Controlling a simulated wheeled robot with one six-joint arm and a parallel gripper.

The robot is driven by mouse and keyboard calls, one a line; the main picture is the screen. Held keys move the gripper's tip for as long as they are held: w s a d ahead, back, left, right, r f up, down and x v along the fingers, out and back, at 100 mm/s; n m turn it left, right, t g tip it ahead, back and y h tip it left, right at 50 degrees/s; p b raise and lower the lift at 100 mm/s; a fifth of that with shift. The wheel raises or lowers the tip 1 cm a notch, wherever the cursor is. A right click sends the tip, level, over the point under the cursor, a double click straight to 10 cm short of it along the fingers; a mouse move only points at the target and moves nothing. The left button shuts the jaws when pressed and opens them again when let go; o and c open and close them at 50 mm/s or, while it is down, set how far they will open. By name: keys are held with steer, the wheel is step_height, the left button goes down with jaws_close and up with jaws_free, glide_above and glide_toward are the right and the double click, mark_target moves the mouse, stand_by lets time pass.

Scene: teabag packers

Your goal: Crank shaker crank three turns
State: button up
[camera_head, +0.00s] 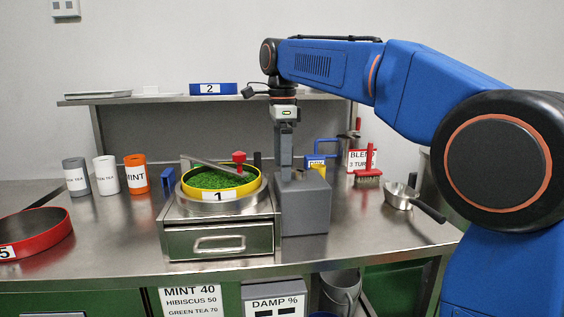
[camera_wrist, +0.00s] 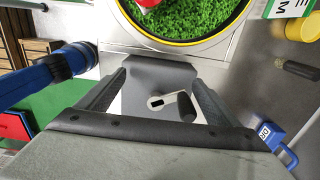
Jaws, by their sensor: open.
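The shaker is a steel drawer unit (camera_head: 219,228) carrying a yellow-rimmed sieve (camera_head: 222,194) marked 1, full of green leaf; the sieve also shows in the wrist view (camera_wrist: 205,40). A grey box (camera_head: 306,208) stands against the shaker's right side. In the wrist view, a small crank (camera_wrist: 161,100) with a pale arm and a dark knob (camera_wrist: 187,107) sits at this box. My gripper (camera_head: 286,176) points straight down at the box. In the wrist view its fingers (camera_wrist: 159,78) are open, on either side of the crank, with nothing held. Whether they touch it cannot be told.
A bar with a red knob (camera_head: 239,157) lies across the sieve. Grey, white and orange cups (camera_head: 135,174) and a red sieve (camera_head: 38,238) stand left. A blue-handled item (camera_head: 317,161), red brush (camera_head: 368,177) and metal scoop (camera_head: 399,197) are right. A shelf runs behind.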

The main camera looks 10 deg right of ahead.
steer(key=shift+w+d, duration=0.45)
steer(key=shift+w, duration=0.25)
steer(key=shift+w+d, duration=0.4)
steer(key=shift+w, duration=0.35)
steer(key=shift+w+d, duration=0.45)
steer(key=shift+w, duration=0.25)
steer(key=shift+c, duration=0.2)
steer(key=shift+f, duration=0.1)
steer(key=c, duration=1.9)
